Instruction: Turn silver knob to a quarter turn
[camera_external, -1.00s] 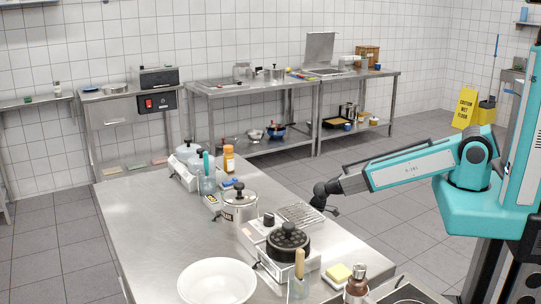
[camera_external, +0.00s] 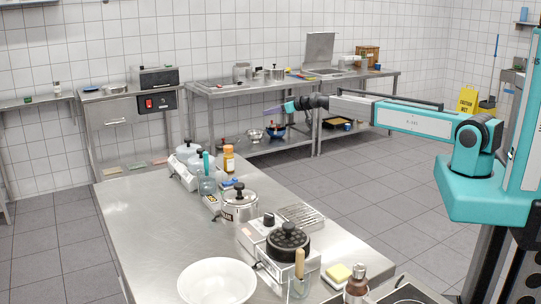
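I cannot make out a silver knob for certain in the external view. A white-and-steel hot plate unit (camera_external: 250,236) stands on the steel table, with a black knob (camera_external: 268,219) on its top. A black round pan (camera_external: 288,241) sits at its front end. My gripper (camera_external: 272,110) is at the end of the raised, outstretched arm, well above and behind the unit. It points left, apart from everything on the table. It is too small to tell whether its fingers are open or shut.
On the steel table (camera_external: 150,235) stand a lidded pot (camera_external: 239,206), a wire rack (camera_external: 300,214), a white bowl (camera_external: 216,282), an orange-labelled bottle (camera_external: 229,160) and a brown bottle (camera_external: 356,284). The table's left part is clear. A steel bench (camera_external: 250,88) stands along the back wall.

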